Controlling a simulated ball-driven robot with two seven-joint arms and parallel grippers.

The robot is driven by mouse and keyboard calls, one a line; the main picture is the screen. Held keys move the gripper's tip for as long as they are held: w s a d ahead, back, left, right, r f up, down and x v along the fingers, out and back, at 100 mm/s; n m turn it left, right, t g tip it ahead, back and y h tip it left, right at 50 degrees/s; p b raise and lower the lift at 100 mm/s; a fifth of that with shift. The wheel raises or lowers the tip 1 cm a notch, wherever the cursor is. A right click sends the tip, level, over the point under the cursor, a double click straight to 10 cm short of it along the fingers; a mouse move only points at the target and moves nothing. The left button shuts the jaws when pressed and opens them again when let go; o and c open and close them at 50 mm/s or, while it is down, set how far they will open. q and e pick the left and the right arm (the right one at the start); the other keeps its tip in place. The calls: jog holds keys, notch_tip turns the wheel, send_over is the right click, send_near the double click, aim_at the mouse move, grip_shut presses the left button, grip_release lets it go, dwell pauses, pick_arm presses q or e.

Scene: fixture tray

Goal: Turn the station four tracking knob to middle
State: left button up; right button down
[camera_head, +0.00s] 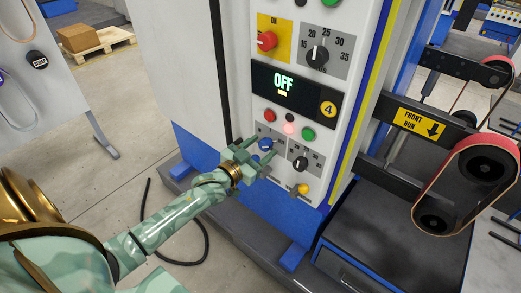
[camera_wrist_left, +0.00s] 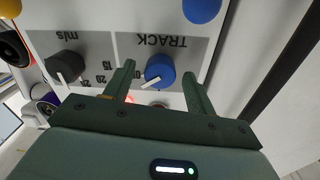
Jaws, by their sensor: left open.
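The blue tracking knob (camera_wrist_left: 160,68) sits on a grey plate lettered TRACK, upside down in the left wrist view. Its white pointer slants to the lower left there. My right gripper is not in view.
A black knob (camera_wrist_left: 66,66) on a numbered scale sits beside the tracking plate. The display (camera_head: 284,84) reads OFF. Red (camera_head: 269,116) and green (camera_head: 308,135) buttons lie above the knobs. A belt on rollers (camera_head: 470,185) stands at the right.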

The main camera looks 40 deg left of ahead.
pick_arm(q)
jog(key=c, duration=1)
jog(key=shift+r+n+p, duration=0.2)
jog(key=shift+n+p, duration=0.8)
jog(key=n+p, duration=0.1)
jog(key=n, duration=0.1)
jog(key=shift+n+p, duration=0.3)
jog(key=shift+p, duration=0.1)
jog(key=n+p, duration=0.1)
jog(key=n, duration=0.2)
jog(key=shift+f, duration=0.1)
jog(key=shift+a+f+n+p, duration=0.15)
jog(key=shift+n+p, duration=0.4)
jog(key=shift+n, duration=1.05)
